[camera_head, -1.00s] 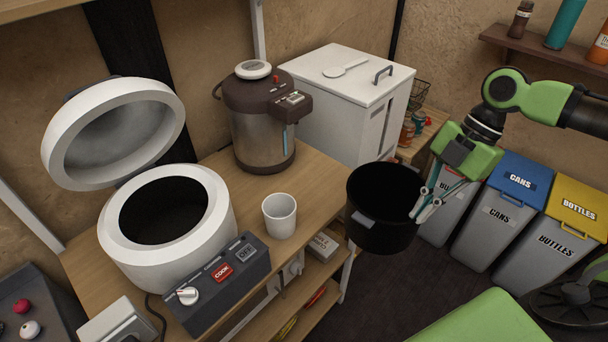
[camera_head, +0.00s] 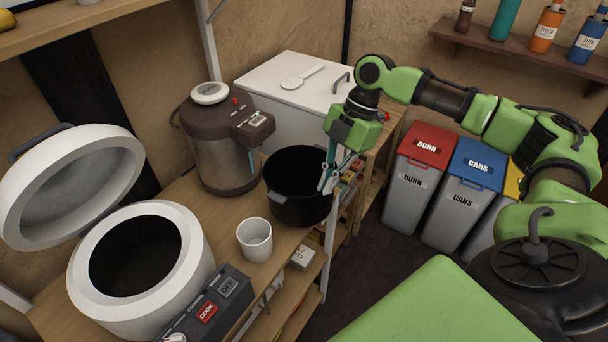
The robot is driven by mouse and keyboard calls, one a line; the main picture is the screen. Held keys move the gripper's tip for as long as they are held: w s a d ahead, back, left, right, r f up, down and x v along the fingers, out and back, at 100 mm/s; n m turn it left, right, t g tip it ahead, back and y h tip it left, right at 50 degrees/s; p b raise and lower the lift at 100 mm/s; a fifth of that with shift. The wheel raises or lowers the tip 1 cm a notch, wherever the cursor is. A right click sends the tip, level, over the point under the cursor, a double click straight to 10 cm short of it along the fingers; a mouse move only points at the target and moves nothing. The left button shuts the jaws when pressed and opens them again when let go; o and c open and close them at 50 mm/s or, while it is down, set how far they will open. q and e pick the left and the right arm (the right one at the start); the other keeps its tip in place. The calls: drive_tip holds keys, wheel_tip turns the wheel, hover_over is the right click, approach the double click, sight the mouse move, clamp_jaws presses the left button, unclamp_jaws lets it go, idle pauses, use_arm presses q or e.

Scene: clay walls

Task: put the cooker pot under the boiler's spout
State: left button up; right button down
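The black cooker pot (camera_head: 296,208) is in my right gripper (camera_head: 328,180), which is shut on its right rim. The pot is upright, at the right edge of the wooden counter, just right of the boiler. Whether its base touches the counter I cannot tell. The boiler (camera_head: 222,155), brown and steel, stands on the counter against the wall; its spout head (camera_head: 252,122) juts to the right, above and left of the pot's back rim. My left gripper is not in view.
A white cup (camera_head: 254,240) stands on the counter in front of the boiler. The open white cooker (camera_head: 190,262) is at the left, with a control box (camera_head: 222,300) before it. A white chest (camera_head: 285,105) is behind the pot. Bins (camera_head: 420,165) stand at the right.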

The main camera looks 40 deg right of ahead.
drive_tip(key=w+f+p, duration=0.1)
drive_tip(key=w, duration=0.1)
drive_tip(key=w+a+f+p, duration=0.2)
drive_tip(key=w, duration=0.1)
drive_tip(key=shift+w+a+f, duration=0.15)
drive_tip(key=shift+w+a, duration=0.05)
drive_tip(key=shift+w, duration=0.1)
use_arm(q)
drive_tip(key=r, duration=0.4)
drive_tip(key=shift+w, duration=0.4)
use_arm(e)
drive_tip(key=c, duration=2.4)
unclamp_jaws()
drive_tip(key=shift+f, duration=0.1)
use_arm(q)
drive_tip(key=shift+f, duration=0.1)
use_arm(e)
drive_tip(key=shift+o, duration=0.6)
drive_tip(key=shift+s, duration=0.1)
